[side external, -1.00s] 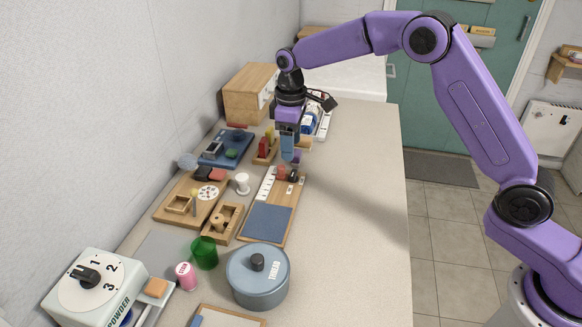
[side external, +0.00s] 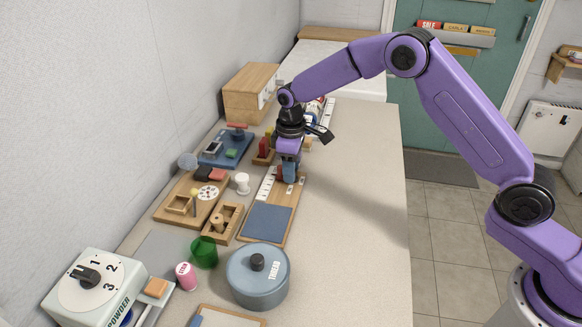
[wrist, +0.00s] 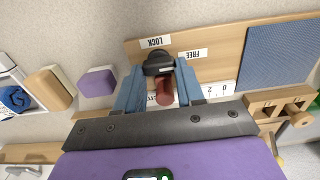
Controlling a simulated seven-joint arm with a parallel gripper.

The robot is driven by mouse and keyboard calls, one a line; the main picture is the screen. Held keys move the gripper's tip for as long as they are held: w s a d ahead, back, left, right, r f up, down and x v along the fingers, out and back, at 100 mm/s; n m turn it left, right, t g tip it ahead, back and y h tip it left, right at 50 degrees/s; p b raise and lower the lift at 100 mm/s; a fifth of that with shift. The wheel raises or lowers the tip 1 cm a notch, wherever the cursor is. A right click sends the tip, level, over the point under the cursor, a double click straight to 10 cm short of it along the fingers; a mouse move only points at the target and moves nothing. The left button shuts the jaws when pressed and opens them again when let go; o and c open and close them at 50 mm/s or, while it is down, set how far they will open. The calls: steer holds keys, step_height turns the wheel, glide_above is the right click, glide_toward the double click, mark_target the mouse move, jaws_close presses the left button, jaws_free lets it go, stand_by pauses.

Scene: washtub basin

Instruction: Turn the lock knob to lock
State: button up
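The lock knob (wrist: 158,64) has a dark top and stands on a wooden board (wrist: 225,45) beside printed LOCK (wrist: 155,42) and FREE (wrist: 193,54) labels, upside down in the wrist view. A red-brown cylindrical part (wrist: 165,92) shows just below the dark part. My gripper (wrist: 158,85) is low over the board with its blue fingers on either side of the knob. The fingers look apart, with gaps beside the knob, so it is open. In the side view my gripper (side external: 289,178) hides most of the knob.
A blue pad (side external: 268,223) covers the board's near end. A purple block (wrist: 98,82) and a wooden block (wrist: 48,88) lie beside the board. A wooden tray with a peg (side external: 223,222), a white spool (side external: 242,183) and a blue pot (side external: 257,280) stand nearby. The counter's right side is clear.

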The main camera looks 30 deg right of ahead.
steer(key=c, duration=0.3)
steer(key=shift+a+n, duration=0.1)
steer(key=shift+n, duration=1.4)
steer(key=o, duration=1)
step_height(320, 180, up, 18)
steer(key=shift+f, duration=0.25)
steer(key=shift+o, duration=0.4)
